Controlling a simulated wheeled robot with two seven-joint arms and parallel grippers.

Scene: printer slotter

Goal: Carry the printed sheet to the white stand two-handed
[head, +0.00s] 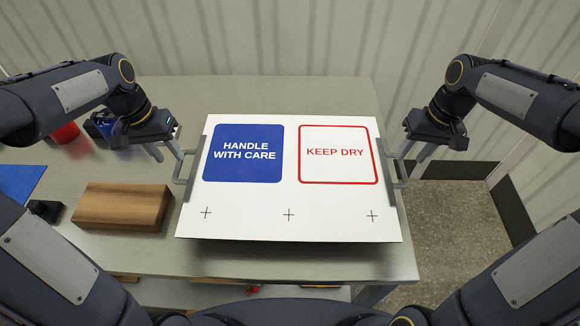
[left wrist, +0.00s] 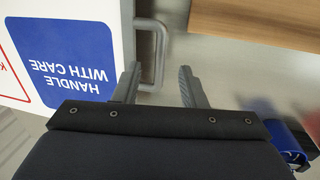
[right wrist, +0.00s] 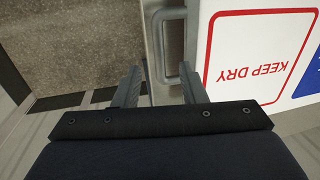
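The printed sheet (head: 290,228) is a white panel with a blue HANDLE WITH CARE label and a red-framed KEEP DRY label. It lies over the grey table, with a grey handle on each side. My left gripper (head: 165,153) is open at the left handle (head: 184,168); in the left wrist view the fingers (left wrist: 160,86) stand either side of the handle bar (left wrist: 161,55). My right gripper (head: 412,160) is open at the right handle (head: 396,168); in the right wrist view its fingers (right wrist: 159,86) straddle the bar (right wrist: 157,45). I cannot make out the white stand.
A brown wooden block (head: 122,207) lies left of the sheet on the table (head: 270,95). A red object (head: 65,133), a blue item (head: 101,124), a blue panel (head: 18,182) and a small black object (head: 45,210) are further left. Open floor (head: 450,225) lies right of the table.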

